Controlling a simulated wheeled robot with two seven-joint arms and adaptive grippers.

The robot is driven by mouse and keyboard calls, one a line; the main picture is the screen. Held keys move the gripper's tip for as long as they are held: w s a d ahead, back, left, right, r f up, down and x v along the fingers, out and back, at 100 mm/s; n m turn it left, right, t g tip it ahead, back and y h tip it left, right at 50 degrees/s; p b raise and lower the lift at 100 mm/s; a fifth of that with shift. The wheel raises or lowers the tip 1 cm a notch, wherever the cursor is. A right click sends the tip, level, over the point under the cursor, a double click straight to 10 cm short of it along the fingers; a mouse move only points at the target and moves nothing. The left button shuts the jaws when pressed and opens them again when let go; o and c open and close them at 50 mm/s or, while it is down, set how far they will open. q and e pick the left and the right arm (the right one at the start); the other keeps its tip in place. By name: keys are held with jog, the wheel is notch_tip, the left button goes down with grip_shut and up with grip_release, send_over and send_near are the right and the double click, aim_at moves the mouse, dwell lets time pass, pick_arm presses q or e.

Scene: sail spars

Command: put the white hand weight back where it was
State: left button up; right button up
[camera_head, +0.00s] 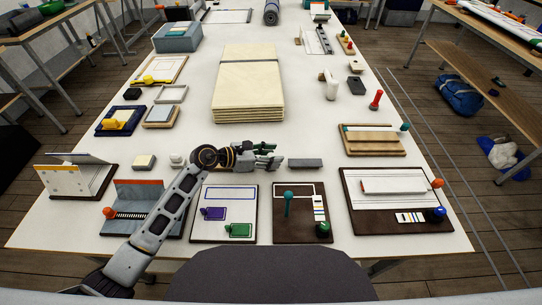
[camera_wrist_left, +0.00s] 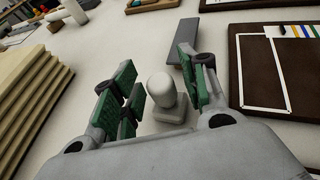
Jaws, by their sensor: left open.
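A white piece with a rounded top on a squarish foot, which looks like the white hand weight (camera_wrist_left: 163,90), stands upright on the table between my left gripper's fingers in the left wrist view. In the head view it is mostly hidden by my left gripper (camera_head: 268,156). The gripper (camera_wrist_left: 160,98) has green finger pads spread on both sides of the piece, with a gap visible on each side. It is low over the table, left of a grey block (camera_head: 305,163), which also shows in the left wrist view (camera_wrist_left: 182,42). My right gripper is not in view.
A stack of pale boards (camera_head: 248,85) stands behind the gripper. Dark-framed trays (camera_head: 302,237) lie in front. A small white knob (camera_head: 177,159) stands by my left arm, and a white upright object (camera_head: 330,86) stands farther back. Bare table lies between the stack and grey block.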

pick_arm(q)
jog(key=shift+s+a+r, duration=0.15)
jog(key=shift+s+a, duration=0.05)
jog(key=shift+a, duration=0.35)
jog(key=shift+v, duration=1.65)
jog(key=shift+b+v, duration=0.35)
jog(key=shift+v, duration=1.3)
jog(key=v, duration=0.4)
jog(key=shift+s+r+b, duration=0.15)
jog(key=shift+b, duration=0.2)
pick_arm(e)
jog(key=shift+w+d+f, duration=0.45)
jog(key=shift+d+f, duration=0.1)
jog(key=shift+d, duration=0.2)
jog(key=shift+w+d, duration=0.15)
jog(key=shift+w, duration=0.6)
